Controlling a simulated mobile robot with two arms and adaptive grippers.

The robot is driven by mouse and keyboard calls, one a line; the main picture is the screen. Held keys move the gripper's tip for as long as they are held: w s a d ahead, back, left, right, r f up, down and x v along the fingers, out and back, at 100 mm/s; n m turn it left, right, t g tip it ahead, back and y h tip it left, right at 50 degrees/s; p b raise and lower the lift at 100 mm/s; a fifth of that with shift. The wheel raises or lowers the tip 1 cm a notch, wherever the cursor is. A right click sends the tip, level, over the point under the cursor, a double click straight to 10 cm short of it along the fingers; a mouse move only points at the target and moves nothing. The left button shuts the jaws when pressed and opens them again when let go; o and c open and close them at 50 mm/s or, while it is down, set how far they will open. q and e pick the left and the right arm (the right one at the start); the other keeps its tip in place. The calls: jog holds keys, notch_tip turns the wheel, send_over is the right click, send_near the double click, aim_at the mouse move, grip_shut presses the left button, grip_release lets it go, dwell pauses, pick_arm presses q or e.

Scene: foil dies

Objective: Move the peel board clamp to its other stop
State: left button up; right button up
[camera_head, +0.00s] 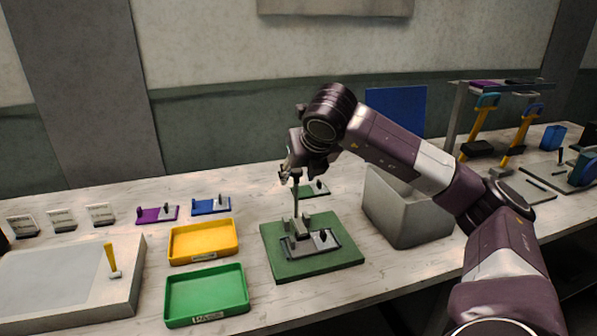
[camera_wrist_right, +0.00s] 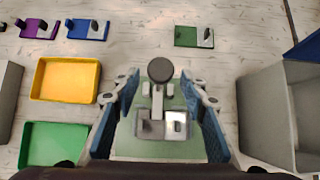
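A square green board (camera_head: 314,262) lies on the bench, and it also shows in the right wrist view (camera_wrist_right: 125,148). A metal fixture on it carries an upright lever (camera_head: 297,209) topped by a round dark knob (camera_wrist_right: 160,70). A flat plate with a pale square (camera_wrist_right: 176,125) lies in the fixture at the lever's foot. My right gripper (camera_head: 290,177) is above the board at the lever's top. In the wrist view its blue-padded fingers (camera_wrist_right: 160,88) are spread on both sides of the knob, with gaps. My left gripper is not in view.
A yellow tray (camera_head: 203,242) and a green tray (camera_head: 206,294) stand left of the board. A grey bin (camera_head: 405,213) stands close on its right. A grey slab with a yellow handle (camera_head: 112,260) is at far left. Small purple (camera_head: 157,215) and blue pieces (camera_head: 210,206) lie behind.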

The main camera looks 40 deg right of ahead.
jog(key=shift+r, duration=0.4)
jog(key=v, duration=1.1)
jog(key=shift+s, duration=0.3)
jog(key=shift+a, duration=0.15)
